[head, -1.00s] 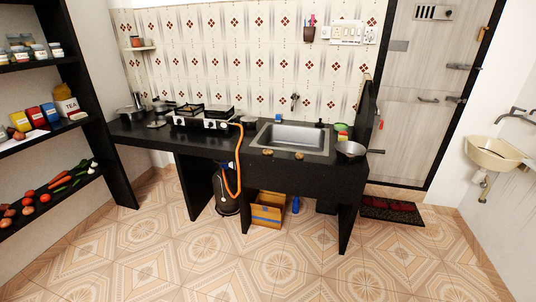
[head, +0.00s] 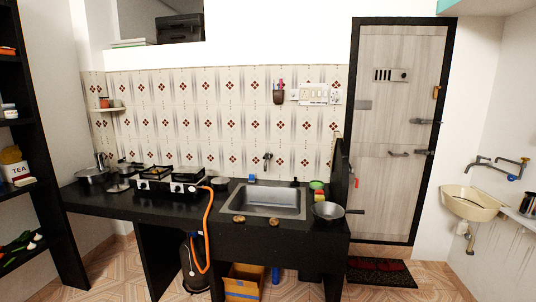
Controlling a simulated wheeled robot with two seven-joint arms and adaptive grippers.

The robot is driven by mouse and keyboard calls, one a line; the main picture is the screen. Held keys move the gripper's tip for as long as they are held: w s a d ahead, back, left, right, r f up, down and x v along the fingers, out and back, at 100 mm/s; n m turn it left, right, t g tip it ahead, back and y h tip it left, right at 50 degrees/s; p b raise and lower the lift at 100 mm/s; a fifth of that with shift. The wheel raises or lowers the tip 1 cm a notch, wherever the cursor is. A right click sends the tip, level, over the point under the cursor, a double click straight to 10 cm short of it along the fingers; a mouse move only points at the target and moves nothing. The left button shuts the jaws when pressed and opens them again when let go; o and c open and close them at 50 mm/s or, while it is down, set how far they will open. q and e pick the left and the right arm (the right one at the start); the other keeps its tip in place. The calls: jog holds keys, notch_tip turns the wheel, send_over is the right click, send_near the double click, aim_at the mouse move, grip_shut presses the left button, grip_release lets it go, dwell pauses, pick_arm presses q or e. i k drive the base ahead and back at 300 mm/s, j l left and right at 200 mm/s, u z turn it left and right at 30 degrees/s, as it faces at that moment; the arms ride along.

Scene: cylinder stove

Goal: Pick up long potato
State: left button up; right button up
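Two small brown potato-like items lie on the front edge of the black counter, just before the sink. One (head: 239,218) is to the left and the other (head: 274,221) is to the right. They are too small for me to tell clearly which is the longer. Neither of my grippers shows in the head view.
The black counter (head: 105,204) bears a gas stove (head: 168,184), a steel sink (head: 265,200) and a dark pan (head: 328,211). An orange hose (head: 207,230) hangs in front. A cardboard box (head: 243,284) is below. Shelves stand at left; a door mat (head: 380,272) lies at right.

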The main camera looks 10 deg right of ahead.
aim_at(239, 219)
jog(key=i+l, duration=0.35)
jog(key=i, duration=0.2)
jog(key=i+l, duration=0.4)
jog(key=i, duration=0.1)
